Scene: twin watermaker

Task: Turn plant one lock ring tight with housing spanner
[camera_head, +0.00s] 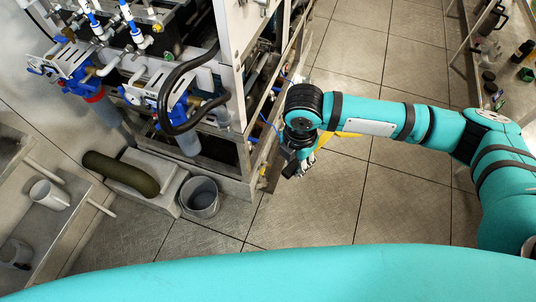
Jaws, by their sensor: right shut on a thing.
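My right gripper (299,166) hangs at the end of my teal arm, over the floor to the right of the watermaker frame. It is shut on a yellow tool (323,140), seemingly the housing spanner; my wrist hides much of it. Two blue-capped filter housings hang on the frame at the left. The left housing (108,112) has a red ring (95,96) below its cap. The right housing (187,140) is partly covered by a black hose, and I cannot make out its ring. I cannot tell which housing is plant one. The gripper is apart from both. My left gripper is out of view.
A black hose (166,94) loops before the right housing. A grey bucket (200,197) and a plinth with a dark green cylinder (122,172) stand below. A bench with a white mug (48,194) is at left, another bench (482,62) at upper right. Tiled floor between is clear.

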